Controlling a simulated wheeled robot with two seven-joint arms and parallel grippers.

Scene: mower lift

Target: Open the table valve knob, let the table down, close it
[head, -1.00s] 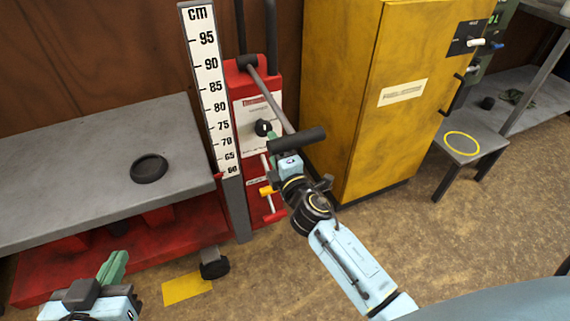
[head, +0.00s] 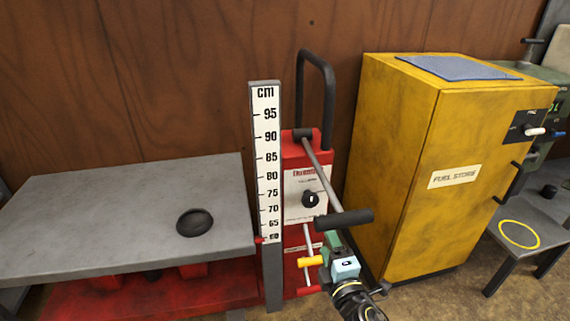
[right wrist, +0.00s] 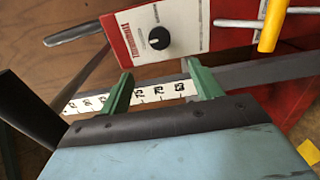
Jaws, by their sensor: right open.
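The black valve knob (head: 311,199) sits on a white panel on the red lift column; its pale mark looks about upright in the head view. The knob also shows in the right wrist view (right wrist: 159,38). The lift table (head: 110,215) is grey, and the red pointer (head: 259,240) is near 60 on the cm scale (head: 266,160). My right gripper (head: 328,254) is open and empty, below the knob and close to a yellow handle (head: 309,261). In the right wrist view its green fingers (right wrist: 162,84) are apart, with the knob beyond them. My left gripper is out of view.
A long lever with a black grip (head: 343,218) slants across the column just above my right gripper. A black dish (head: 195,222) lies on the table. A yellow fuel cabinet (head: 400,170) stands close on the right.

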